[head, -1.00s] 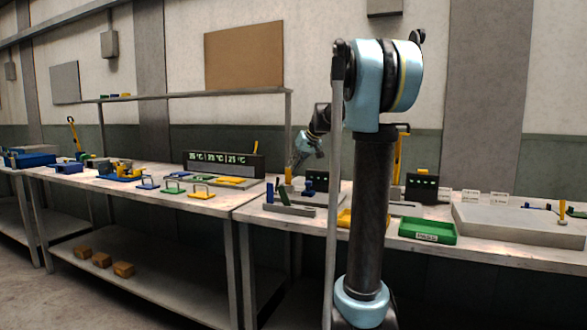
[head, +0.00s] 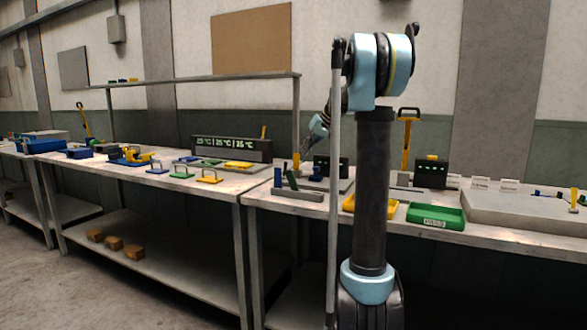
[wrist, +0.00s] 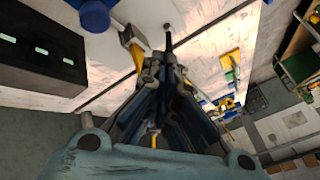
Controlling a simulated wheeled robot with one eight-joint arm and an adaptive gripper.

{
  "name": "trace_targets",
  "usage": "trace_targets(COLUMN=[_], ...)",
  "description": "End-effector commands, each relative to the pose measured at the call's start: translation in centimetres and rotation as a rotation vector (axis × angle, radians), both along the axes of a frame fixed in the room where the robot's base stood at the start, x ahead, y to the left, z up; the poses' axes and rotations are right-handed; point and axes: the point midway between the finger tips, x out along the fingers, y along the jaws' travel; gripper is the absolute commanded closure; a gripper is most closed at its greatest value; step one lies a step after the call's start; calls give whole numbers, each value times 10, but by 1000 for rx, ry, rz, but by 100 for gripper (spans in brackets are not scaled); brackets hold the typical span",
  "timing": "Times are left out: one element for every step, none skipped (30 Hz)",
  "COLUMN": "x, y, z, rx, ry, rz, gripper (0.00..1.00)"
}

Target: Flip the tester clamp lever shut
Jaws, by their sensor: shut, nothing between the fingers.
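My gripper (head: 317,125) hangs over the near end of the right bench, partly hidden behind my arm in the head view. In the wrist view its fingers (wrist: 167,42) are together and empty. A black tester box with green lights (head: 330,168) stands below and right of it; a black box with green lights also shows in the wrist view (wrist: 40,45). An upright yellow lever (head: 296,161) stands left of that box. A yellow handle (wrist: 137,58) shows beside my fingers in the wrist view, apart or touching I cannot tell. Which part is the clamp lever is unclear.
A second black box (head: 432,173) with a tall yellow handle (head: 407,140) stands further right. A green tray (head: 435,216) and a yellow tray (head: 368,206) lie at the front edge. A grey slab (head: 520,208) fills the right end. The left bench (head: 215,188) holds several small parts.

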Motion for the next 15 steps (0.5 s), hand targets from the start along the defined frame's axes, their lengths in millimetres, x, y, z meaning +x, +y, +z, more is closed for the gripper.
trace_targets(x=[0,0,0,0,1,2,2,3,5,6,7,9,11,13,15], y=[0,0,0,1,1,2,3,5,7,9,11,15,18,20,23], z=[0,0,-1,-1,-2,-4,-6,-8,-12,-15,-18,-24,-28,-32,-38], rx=[0,0,0,0,0,0,0,0,0,0,0,0,-1,-1,-1], ry=[0,0,0,0,0,0,0,0,0,0,0,0,0,0,0], rz=[0,0,0,1,1,1,1,1,1,1,1,1,2,2,2], gripper=[100,100,100,100,100,100,100,100,100,100,100,100,100,100,100])
